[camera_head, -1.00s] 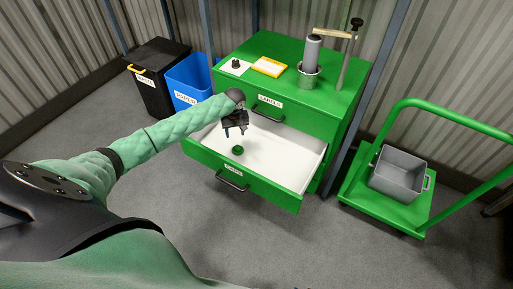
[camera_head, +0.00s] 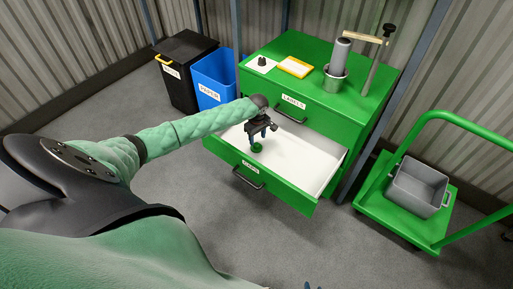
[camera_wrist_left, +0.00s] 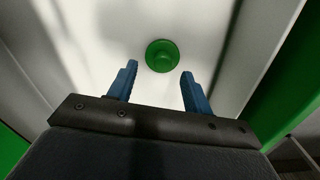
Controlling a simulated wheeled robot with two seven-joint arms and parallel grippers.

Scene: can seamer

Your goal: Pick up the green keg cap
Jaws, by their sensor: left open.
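The green keg cap (camera_head: 257,147) lies on the white floor of the open lower drawer (camera_head: 300,163). It also shows in the left wrist view (camera_wrist_left: 162,56), round with a raised knob, just beyond the fingertips. My left gripper (camera_head: 259,139) is inside the drawer area, above and beside the cap. Its two blue fingers (camera_wrist_left: 157,75) are apart with nothing between them, and the cap is centred ahead of the gap. In the head view the gripper partly overlaps the cap, and I cannot tell whether it touches. My right gripper is not visible.
The green cabinet (camera_head: 338,117) carries a can seamer (camera_head: 338,62), a yellow-framed card (camera_head: 295,67) and a small dark knob (camera_head: 262,61) on top. A blue bin (camera_head: 214,78) and black bin (camera_head: 185,72) stand left. A green cart (camera_head: 408,212) with a grey tub (camera_head: 418,187) stands right.

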